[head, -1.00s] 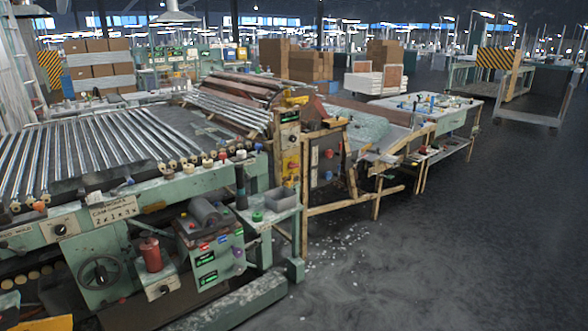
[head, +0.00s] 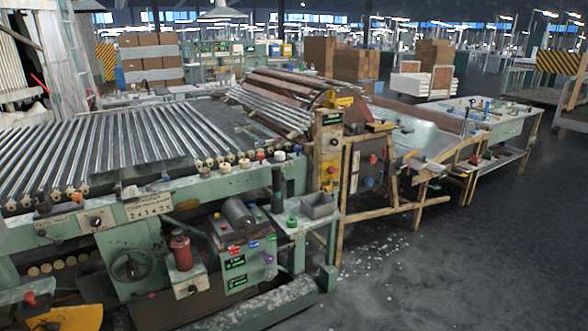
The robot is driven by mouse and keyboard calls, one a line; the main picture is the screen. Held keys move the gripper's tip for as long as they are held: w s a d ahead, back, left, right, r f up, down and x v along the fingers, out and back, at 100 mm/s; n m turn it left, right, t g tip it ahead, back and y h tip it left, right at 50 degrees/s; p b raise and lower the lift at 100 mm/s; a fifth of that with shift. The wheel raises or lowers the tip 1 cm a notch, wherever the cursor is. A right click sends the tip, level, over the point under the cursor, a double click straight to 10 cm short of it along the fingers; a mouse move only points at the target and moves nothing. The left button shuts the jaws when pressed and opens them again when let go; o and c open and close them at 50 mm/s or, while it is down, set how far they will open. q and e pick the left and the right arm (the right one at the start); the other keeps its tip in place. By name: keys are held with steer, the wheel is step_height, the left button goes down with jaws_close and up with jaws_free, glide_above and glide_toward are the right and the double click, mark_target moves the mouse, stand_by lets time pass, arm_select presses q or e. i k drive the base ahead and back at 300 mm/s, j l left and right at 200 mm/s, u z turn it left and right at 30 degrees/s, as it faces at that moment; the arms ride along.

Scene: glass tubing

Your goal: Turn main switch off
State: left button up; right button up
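Several controls show on the green glass-tubing machine (head: 150,195), and I cannot read which one is the main switch. A black rotary switch on a pale plate (head: 95,221) is on the machine's front at left. A tall yellow and grey control panel (head: 329,158) with coloured knobs stands at the machine's right end. A grey cabinet beside it carries a red knob (head: 373,158). A low green control box (head: 238,262) has red, blue and green labels and a purple knob. Neither of my grippers is in view.
A black handwheel (head: 131,265) and a red cylinder (head: 181,252) stick out at the machine's front. A grey tray (head: 318,205) sits on a small green side stand. Wooden framing (head: 390,210) stands to the right. The dark floor (head: 480,270) at lower right is open, with white shards scattered near the machine.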

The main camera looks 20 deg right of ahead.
mark_target(332, 170)
steer(key=i+l+u, duration=0.15)
steer(key=l, duration=0.25)
steer(key=i+l+u, duration=0.15)
steer(key=l, duration=0.2)
steer(key=i+l+u, duration=0.1)
steer(key=l, duration=0.35)
steer(key=i+l+u, duration=0.15)
steer(key=l, duration=0.3)
steer(key=i+l+u, duration=0.15)
steer(key=l, duration=0.25)
steer(key=i+l+u, duration=0.15)
steer(key=l, duration=0.35)
